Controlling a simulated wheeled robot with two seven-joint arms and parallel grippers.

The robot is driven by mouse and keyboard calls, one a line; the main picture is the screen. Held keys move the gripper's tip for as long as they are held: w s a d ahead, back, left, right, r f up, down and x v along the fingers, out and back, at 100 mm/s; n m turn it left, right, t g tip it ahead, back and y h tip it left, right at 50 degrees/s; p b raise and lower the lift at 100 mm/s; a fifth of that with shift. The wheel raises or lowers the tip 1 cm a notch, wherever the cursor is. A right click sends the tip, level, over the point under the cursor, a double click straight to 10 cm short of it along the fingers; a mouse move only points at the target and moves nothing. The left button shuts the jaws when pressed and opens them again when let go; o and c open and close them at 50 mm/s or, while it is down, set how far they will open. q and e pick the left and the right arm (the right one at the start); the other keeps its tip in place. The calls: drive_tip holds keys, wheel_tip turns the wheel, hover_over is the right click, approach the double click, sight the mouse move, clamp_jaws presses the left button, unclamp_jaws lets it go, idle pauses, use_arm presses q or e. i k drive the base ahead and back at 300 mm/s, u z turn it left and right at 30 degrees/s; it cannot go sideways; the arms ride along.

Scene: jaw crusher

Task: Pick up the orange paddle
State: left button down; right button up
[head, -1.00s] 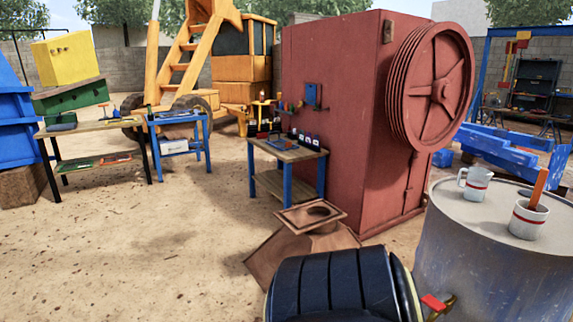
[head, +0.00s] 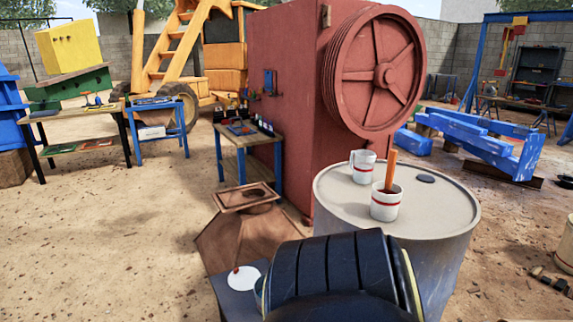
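The orange paddle (head: 391,168) stands upright, slightly tilted, in a white cup with a red band (head: 386,203). That cup sits on the grey top of a large drum (head: 440,205), right of centre in the head view. The paddle's lower end is hidden inside the cup. A second white cup with a handle and a red band (head: 363,167) stands just behind it to the left. A black rounded part, probably mine, fills the bottom centre in front of the drum. Neither of my grippers can be made out.
A dark red jaw crusher with a large flywheel (head: 385,75) stands behind the drum. A dark round disc (head: 426,179) lies on the drum top. A brown hopper-like piece (head: 245,230) stands left of the drum. Open sandy ground lies to the left.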

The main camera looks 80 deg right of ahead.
sight(392, 158)
drive_tip(key=k, duration=1.35)
drive_tip(key=z, duration=1.5)
drive_tip(key=i, duration=0.5)
